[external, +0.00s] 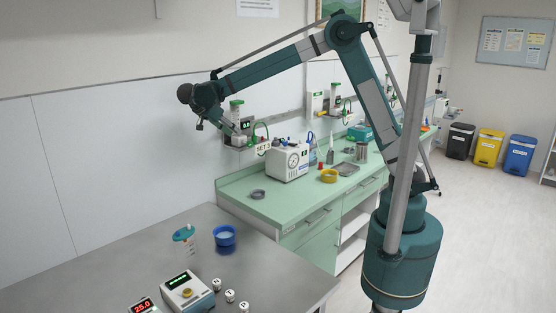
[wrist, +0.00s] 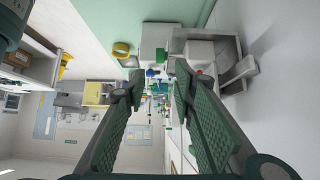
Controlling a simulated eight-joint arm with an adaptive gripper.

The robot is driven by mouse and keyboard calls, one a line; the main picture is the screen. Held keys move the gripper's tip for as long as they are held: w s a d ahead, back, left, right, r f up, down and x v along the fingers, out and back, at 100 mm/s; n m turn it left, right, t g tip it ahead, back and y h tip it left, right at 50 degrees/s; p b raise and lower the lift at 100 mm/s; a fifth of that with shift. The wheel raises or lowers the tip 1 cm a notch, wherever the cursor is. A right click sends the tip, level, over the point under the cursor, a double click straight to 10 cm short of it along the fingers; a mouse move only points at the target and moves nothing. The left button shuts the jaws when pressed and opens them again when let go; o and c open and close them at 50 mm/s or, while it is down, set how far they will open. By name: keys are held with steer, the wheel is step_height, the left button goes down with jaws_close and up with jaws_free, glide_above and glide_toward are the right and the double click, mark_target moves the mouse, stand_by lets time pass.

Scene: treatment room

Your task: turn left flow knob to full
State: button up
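In the external view, the left flow unit (external: 237,110) is mounted on the back wall. It is a white and green upright body with a green hose, above a "SET 3" sign (external: 264,147). A similar second unit (external: 317,103) is on the wall farther right. My gripper (external: 234,129) is in front of the left unit, angled down to the right, and partly covers it. In the wrist view, my gripper (wrist: 158,76) is open, with a clear gap between its two fingers. Small green, blue and red parts show beyond the fingertips. I cannot tell which is the left knob, and contact is not visible.
A white device with a dial (external: 289,164) stands below on the green counter (external: 262,208). A yellow ring (external: 329,176) and a metal tray (external: 347,169) are near it. The grey table (external: 120,262) in front holds a blue container (external: 224,240) and a digital box.

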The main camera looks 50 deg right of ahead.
step_height(320, 180, up, 5)
steer(key=y+p, duration=0.7)
steer(key=y, duration=0.3)
glide_above(249, 144)
steer(key=d, duration=0.1)
steer(key=f, duration=0.1)
steer(key=w+f, duration=0.1)
steer(key=f, duration=0.1)
steer(key=shift+w+f, duration=0.1)
steer(key=shift+f, duration=0.85)
steer(key=shift+f, duration=0.1)
steer(key=shift+f, duration=3.8)
